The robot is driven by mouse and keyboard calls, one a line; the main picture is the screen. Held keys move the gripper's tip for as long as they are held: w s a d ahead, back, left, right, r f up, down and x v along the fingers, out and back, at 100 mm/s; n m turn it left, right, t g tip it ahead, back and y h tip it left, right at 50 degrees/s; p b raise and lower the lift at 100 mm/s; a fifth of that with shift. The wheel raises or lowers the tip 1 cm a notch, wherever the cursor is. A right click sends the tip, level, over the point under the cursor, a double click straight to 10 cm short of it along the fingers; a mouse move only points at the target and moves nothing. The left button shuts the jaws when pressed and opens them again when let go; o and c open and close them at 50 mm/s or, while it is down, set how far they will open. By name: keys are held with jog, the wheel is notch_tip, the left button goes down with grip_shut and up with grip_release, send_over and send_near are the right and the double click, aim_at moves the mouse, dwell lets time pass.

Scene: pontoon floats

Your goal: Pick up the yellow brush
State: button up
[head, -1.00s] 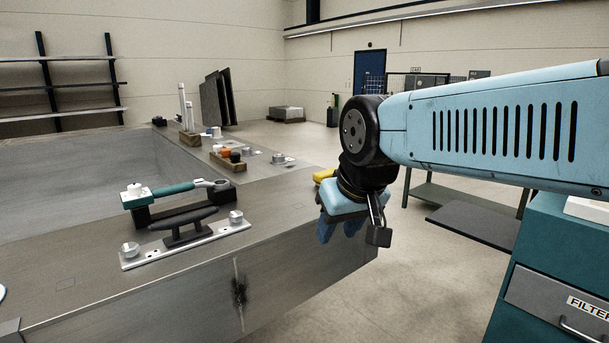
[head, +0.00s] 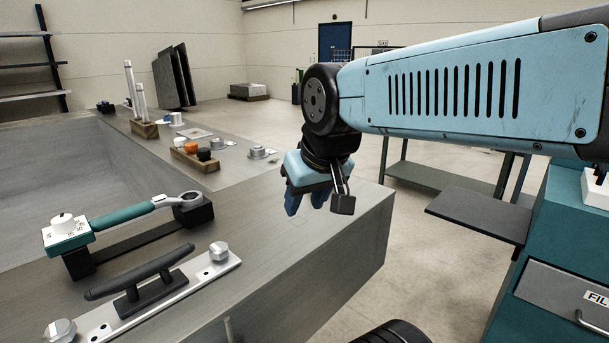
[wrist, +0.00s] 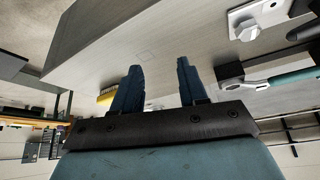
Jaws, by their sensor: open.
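The yellow brush (wrist: 105,98) shows in the wrist view as a small yellow piece just left of my left-hand finger, partly hidden behind it. I cannot make out its full shape. In the head view no yellow shows; my arm and gripper may cover it. My gripper (head: 305,203) hangs above the right part of the grey metal deck (head: 330,230), fingers pointing down. In the wrist view my gripper (wrist: 158,78) has its two blue fingers apart, with only bare deck between them. It is empty and does not touch the brush.
A teal torque wrench (head: 130,213) lies on a dark stand at the deck's front left, behind a black cleat (head: 140,278) on a white plate. Wooden blocks with orange and black pieces (head: 195,155) and white rods (head: 138,95) stand farther back. A teal cabinet (head: 570,250) is at right.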

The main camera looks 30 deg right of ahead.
jog(key=shift+d, duration=0.15)
